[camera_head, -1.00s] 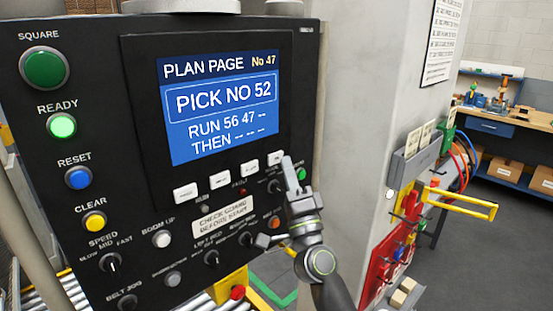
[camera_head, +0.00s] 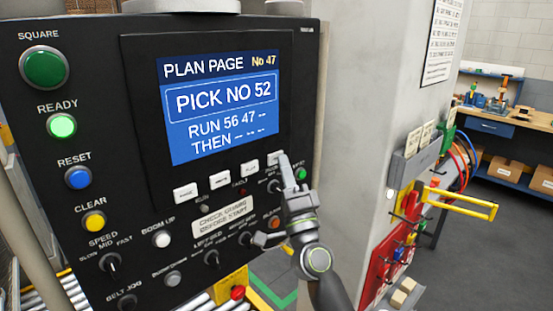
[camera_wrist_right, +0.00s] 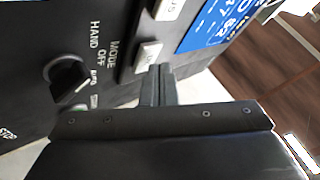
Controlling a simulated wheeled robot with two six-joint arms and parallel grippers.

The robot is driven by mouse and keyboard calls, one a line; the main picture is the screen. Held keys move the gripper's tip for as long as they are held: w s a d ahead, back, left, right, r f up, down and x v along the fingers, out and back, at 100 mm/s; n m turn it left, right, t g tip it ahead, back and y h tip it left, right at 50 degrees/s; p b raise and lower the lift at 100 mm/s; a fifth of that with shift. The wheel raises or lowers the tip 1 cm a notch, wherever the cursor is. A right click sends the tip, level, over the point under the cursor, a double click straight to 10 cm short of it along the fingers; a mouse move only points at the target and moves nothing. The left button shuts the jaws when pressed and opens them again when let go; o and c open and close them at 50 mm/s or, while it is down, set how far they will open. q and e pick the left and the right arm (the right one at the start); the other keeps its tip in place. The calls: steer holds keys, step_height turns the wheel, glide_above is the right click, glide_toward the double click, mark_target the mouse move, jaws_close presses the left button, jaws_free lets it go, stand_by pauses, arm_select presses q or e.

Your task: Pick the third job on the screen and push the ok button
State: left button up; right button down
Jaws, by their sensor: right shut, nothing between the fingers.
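The blue screen (camera_head: 220,105) on the black panel reads "PLAN PAGE No 47", with "PICK NO 52" in a frame, then "RUN 56 47 --" and "THEN -- -- --". A row of white buttons lies under it. My right gripper (camera_head: 284,158) is shut and empty, its tips at the rightmost white button (camera_head: 274,158), partly covering it. In the right wrist view the fingertips (camera_wrist_right: 160,70) are at the lower edge of this white button (camera_wrist_right: 148,54); its label is too small to read surely. I cannot tell whether they touch. My left gripper is not in view.
A green-lit START-side button (camera_head: 301,174) and a black mode knob (camera_wrist_right: 68,73) sit close to the gripper. Other knobs and coloured buttons fill the panel. A grey column (camera_head: 360,120) stands right of it, with a yellow handle (camera_head: 460,203) further right.

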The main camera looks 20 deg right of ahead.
steer(key=shift+w+a, duration=0.1)
steer(key=shift+w, duration=0.2)
stand_by(0.4)
steer(key=shift+s, duration=0.1)
stand_by(0.4)
steer(key=shift+s+d+p, duration=0.25)
steer(key=shift+s+p, duration=0.05)
steer(key=shift+s, duration=0.35)
steer(key=s, duration=0.1)
steer(key=s+d+p, duration=0.1)
steer(key=s, duration=0.2)
steer(key=shift+s+d+p, duration=0.3)
steer(key=shift+s, duration=0.05)
steer(key=shift+f, duration=0.1)
stand_by(0.5)
